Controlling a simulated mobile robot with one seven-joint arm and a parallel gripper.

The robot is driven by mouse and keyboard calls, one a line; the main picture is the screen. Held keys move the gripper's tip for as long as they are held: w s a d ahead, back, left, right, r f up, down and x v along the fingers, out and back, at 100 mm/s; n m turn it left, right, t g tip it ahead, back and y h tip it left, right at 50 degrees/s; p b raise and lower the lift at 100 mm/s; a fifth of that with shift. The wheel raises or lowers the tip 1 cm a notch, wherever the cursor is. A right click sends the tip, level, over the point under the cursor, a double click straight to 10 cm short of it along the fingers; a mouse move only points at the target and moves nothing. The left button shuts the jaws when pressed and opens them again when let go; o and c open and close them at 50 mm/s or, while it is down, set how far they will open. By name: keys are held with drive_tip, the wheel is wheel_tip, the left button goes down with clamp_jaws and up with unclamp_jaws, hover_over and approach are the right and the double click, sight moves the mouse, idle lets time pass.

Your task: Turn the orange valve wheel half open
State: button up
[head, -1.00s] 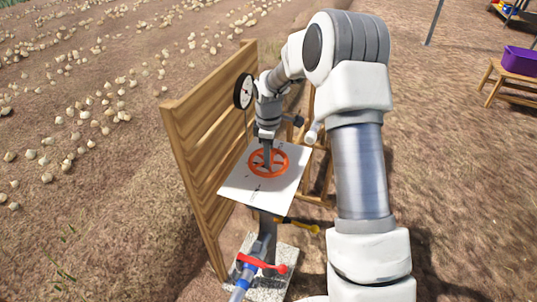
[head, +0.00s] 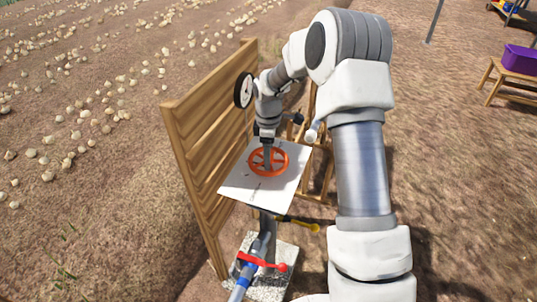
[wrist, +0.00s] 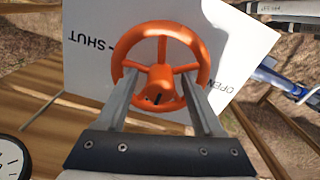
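The orange valve wheel (head: 281,169) lies in front of a white plate (head: 237,190) beside the wooden board. In the wrist view the wheel (wrist: 203,55) shows its spokes and round hub, with a dark mark on the hub. The plate (wrist: 95,75) reads SHUT on the left and OPEN on the right, both upside down. My gripper (wrist: 160,78) reaches into the wheel, its two fingers well apart on either side of the hub, among the spokes. Whether they touch the spokes is unclear. In the head view my gripper (head: 267,158) points down into the wheel.
A slatted wooden board (head: 205,135) stands left of the wheel, with a round gauge (head: 244,90) on it. Below are a red lever (head: 262,262), a yellow-handled lever (head: 300,223) and a pipe. A purple crate (head: 520,60) on a bench stands far right.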

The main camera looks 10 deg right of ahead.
wheel_tip(320, 180, up, 17)
drive_tip(key=p, duration=0.1)
drive_tip(key=shift+r, duration=0.2)
idle(0.4)
